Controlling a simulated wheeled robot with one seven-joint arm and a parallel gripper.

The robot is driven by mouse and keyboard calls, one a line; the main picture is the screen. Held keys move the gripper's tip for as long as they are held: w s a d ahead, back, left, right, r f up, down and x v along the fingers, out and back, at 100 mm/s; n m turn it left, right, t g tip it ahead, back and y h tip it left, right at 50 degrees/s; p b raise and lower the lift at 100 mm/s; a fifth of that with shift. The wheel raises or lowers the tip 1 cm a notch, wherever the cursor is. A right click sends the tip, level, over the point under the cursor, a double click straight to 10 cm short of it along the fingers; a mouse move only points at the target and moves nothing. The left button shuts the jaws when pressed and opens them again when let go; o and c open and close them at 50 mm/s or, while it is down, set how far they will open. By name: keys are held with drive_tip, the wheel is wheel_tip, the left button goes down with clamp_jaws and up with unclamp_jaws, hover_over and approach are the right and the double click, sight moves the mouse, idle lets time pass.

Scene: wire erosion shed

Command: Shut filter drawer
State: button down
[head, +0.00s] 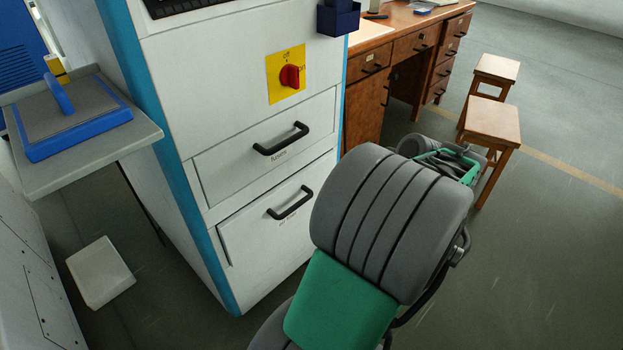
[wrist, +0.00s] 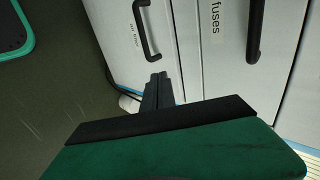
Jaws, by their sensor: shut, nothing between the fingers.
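A white cabinet carries two front drawers with black bar handles. The lower drawer (head: 275,224) shows a dark slit at its left edge; how far it stands out is hard to tell. Its label is too blurred to read. The upper drawer (head: 262,146) looks about flush. In the turned wrist view, the drawer labelled "fuses" (wrist: 215,60) is at right, and the other drawer (wrist: 115,40), with a small unreadable label, is at left. My gripper (wrist: 158,78) is shut and empty, its tips near the left drawer's handle (wrist: 143,30). Contact cannot be told. My arm hides the gripper in the head view.
A red rotary switch (head: 289,76) on a yellow plate sits above the drawers. A wooden desk (head: 365,105) and two stools (head: 492,120) stand at the back right. A grey shelf (head: 60,180) juts out at left, with a white box (head: 100,272) on the floor below.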

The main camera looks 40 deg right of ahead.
drive_tip(key=b, duration=0.6)
approach(299, 172)
drive_tip(key=f, duration=0.2)
drive_tip(key=w+f, duration=0.1)
drive_tip(key=f, duration=0.2)
drive_tip(key=shift+w+f, duration=0.3)
drive_tip(key=shift+w, duration=0.1)
drive_tip(key=shift+w+r, duration=0.15)
drive_tip(key=shift+w, duration=0.35)
drive_tip(key=shift+w+r, duration=0.1)
drive_tip(key=shift+r, duration=0.05)
drive_tip(key=shift+w+r+p, duration=0.15)
drive_tip(key=shift+w+p, duration=0.15)
drive_tip(key=shift+p, duration=0.3)
drive_tip(key=shift+w+a+r+p, duration=0.1)
drive_tip(key=shift+w+p, duration=0.35)
drive_tip(key=shift+p, duration=0.1)
drive_tip(key=shift+w+f, duration=0.2)
drive_tip(key=shift+w, duration=0.1)
